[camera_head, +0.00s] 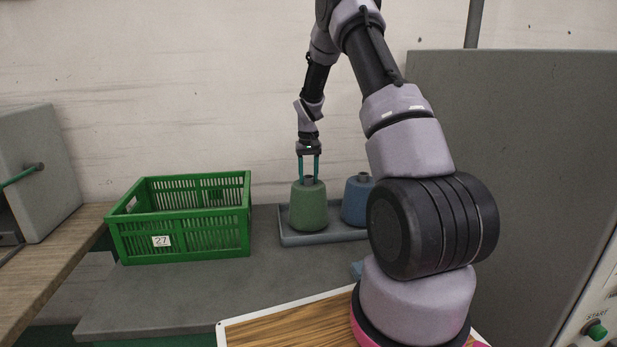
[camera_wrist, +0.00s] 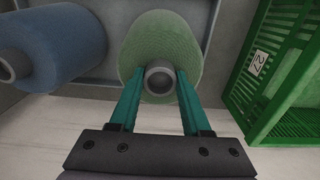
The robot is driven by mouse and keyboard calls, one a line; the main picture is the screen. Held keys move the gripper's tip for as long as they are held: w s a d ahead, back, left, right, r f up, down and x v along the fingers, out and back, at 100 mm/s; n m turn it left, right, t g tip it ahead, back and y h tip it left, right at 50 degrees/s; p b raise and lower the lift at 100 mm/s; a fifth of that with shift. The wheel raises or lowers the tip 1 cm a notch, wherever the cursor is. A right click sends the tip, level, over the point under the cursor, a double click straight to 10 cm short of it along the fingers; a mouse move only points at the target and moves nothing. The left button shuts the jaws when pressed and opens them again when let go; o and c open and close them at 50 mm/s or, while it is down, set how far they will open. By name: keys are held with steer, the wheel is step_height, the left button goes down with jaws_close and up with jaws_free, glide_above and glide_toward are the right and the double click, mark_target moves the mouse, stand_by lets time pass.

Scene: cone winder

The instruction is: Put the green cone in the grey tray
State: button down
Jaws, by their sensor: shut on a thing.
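The green cone (camera_head: 308,207) stands upright in the left part of the grey tray (camera_head: 291,240), and it also shows in the wrist view (camera_wrist: 160,42). My gripper (camera_head: 309,178) is above the cone, pointing down. Its teal fingers are shut on the narrow grey tube at the cone's top, one on each side, as the wrist view (camera_wrist: 160,88) shows. I cannot tell whether the cone's base touches the tray floor.
A blue cone (camera_head: 356,199) stands beside the green cone in the tray, partly behind my arm. A green crate (camera_head: 180,243) labelled 27 stands left of the tray. The grey table (camera_head: 190,295) is clear in front of the crate. A grey panel rises at right.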

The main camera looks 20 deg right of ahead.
steer(key=shift+c, duration=1.8)
jaws_free()
steer(key=shift+f, duration=0.1)
